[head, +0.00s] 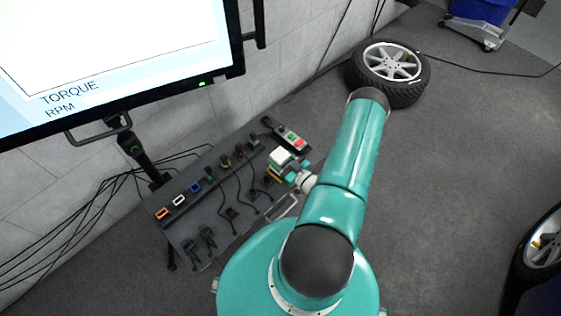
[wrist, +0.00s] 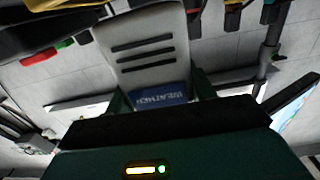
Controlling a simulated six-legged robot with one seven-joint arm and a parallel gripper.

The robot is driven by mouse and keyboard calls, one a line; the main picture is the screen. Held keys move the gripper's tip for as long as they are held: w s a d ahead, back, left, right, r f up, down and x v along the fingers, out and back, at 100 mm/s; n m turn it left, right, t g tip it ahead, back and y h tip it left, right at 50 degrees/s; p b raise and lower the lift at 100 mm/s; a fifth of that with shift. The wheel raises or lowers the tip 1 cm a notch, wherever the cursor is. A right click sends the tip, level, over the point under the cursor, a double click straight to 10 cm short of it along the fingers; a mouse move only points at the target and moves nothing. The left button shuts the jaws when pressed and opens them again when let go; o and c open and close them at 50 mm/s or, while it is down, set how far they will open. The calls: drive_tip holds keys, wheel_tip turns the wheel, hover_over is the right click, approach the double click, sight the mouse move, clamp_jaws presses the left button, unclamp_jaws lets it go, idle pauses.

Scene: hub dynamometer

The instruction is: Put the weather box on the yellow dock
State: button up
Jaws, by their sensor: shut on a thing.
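The weather box (head: 281,156), pale with a green part, is at the end of my arm over the dark bench in the head view. In the wrist view the weather box (wrist: 146,62) is grey with dark slots and a blue WEATHER label. My gripper (head: 292,172) is shut on it, with a dark green finger on each side in the wrist view. A yellow edge (head: 273,175), which looks like the yellow dock, shows just below the box in the head view. The box and arm partly hide it, and I cannot tell whether they touch.
The bench carries a row of coloured sockets (head: 195,187), black cables and a control box with red and green buttons (head: 292,138). A large monitor (head: 110,60) overhangs the left. A wheel (head: 390,72) lies on the floor beyond my arm.

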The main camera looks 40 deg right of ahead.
drive_tip(key=shift+d+f, duration=0.1)
drive_tip(key=shift+f, duration=1.2)
drive_tip(key=shift+f, duration=0.1)
drive_tip(key=o, duration=1.2)
drive_tip(key=shift+s, duration=0.15)
drive_tip(key=s, duration=1.1)
drive_tip(key=shift+s+d, duration=0.15)
drive_tip(key=shift+s, duration=0.2)
